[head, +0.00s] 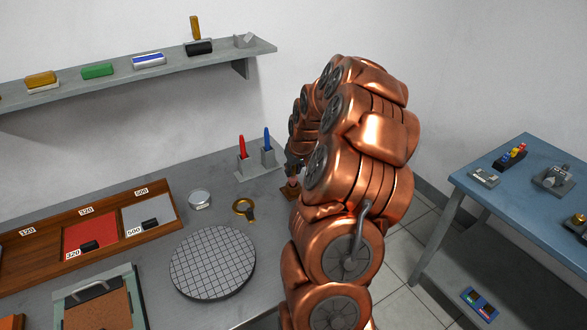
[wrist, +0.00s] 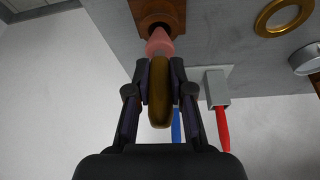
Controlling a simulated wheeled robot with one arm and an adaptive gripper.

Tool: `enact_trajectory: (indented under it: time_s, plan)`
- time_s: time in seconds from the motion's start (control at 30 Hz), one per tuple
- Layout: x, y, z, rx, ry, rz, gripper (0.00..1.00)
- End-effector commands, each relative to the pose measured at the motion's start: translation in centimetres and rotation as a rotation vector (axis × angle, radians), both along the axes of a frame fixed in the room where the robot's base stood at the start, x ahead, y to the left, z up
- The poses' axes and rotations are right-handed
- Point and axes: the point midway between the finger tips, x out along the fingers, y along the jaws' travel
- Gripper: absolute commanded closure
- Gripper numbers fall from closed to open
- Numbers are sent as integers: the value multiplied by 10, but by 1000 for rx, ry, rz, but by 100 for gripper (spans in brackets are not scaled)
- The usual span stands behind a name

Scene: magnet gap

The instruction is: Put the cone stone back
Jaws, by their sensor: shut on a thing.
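The cone stone has a pink tapered end (wrist: 160,44) and a rounded brass-brown body (wrist: 161,112). My gripper (wrist: 161,80) is shut on it, with one finger on each side. The pink end points at a brown wooden block (wrist: 143,12) with a dark hole, and overlaps the hole in the wrist view. I cannot tell how far it is inside. In the head view the block (head: 289,193) stands near the bench's right edge, the pink part shows just above it, and my arm hides most of the gripper.
Holders with a red pen (head: 241,146) and a blue pen (head: 267,139) stand just behind the block. A brass ring (head: 244,208), a round metal tin (head: 199,199) and a gridded disc (head: 213,263) lie to its left. A blue table (head: 520,190) stands apart at right.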

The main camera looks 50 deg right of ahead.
Motion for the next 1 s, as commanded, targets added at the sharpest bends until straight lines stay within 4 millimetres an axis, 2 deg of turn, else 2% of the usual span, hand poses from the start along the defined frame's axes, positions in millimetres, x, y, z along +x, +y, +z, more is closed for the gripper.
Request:
enact_trajectory:
  time_s: [0.1, 0.57, 0.6, 0.8, 1.0]
  plan:
    - [-1, 0, -8, 2, 3, -1, 100]
    - [0, 0, -15, 0, 0, 0, 100]
    - [0, 0, -13, 0, 0, 0, 75]
    - [0, 0, -13, 0, 0, 0, 54]
    - [0, 0, -13, 0, 0, 0, 54]
